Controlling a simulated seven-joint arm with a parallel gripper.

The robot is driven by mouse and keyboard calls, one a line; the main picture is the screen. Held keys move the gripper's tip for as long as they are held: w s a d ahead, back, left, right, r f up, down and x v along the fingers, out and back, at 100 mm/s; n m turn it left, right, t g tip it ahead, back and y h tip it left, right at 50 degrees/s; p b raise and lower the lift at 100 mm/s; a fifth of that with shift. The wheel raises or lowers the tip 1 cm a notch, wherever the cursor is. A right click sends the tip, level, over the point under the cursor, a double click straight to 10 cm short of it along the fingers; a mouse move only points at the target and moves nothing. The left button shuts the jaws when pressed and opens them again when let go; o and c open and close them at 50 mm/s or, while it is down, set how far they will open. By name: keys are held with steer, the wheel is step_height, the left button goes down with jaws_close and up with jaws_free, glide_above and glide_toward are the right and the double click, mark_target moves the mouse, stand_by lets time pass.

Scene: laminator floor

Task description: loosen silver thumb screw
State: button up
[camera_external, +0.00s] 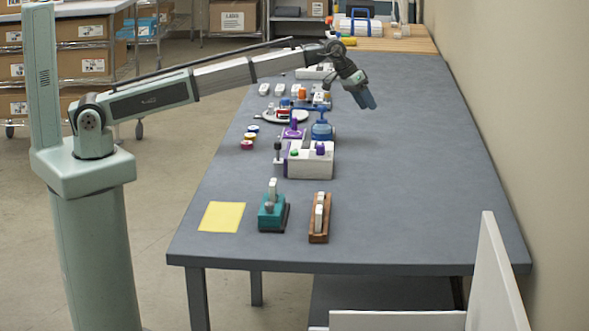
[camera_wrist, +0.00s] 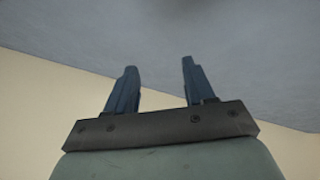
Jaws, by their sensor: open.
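My gripper (camera_external: 368,100) hangs over the middle of the grey table, right of the row of devices, with nothing under it but bare tabletop. In the wrist view my gripper (camera_wrist: 157,66) has its two dark blue fingers apart and nothing between them. I cannot make out a silver thumb screw in either view.
A blue bottle-like item (camera_external: 322,127) and a purple stand (camera_external: 293,130) are behind the white device. A teal device (camera_external: 273,210), a brown holder (camera_external: 319,220) and a yellow sheet (camera_external: 222,217) lie nearer. The table's right side (camera_external: 420,170) is clear, with a wall beyond.

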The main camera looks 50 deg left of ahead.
steer(key=s+d+r+m+g, duration=0.2)
steer(key=s+d+m+g, duration=0.15)
steer(key=s+d, duration=1.1)
step_height(320, 180, up, 4)
steer(key=m+g+y, duration=0.4)
steer(key=m, duration=0.8)
glide_above(270, 203)
steer(key=w, duration=0.3)
steer(key=shift+t, duration=0.25)
steer(key=x, duration=1.2)
steer(key=shift+f, duration=0.25)
jaws_close()
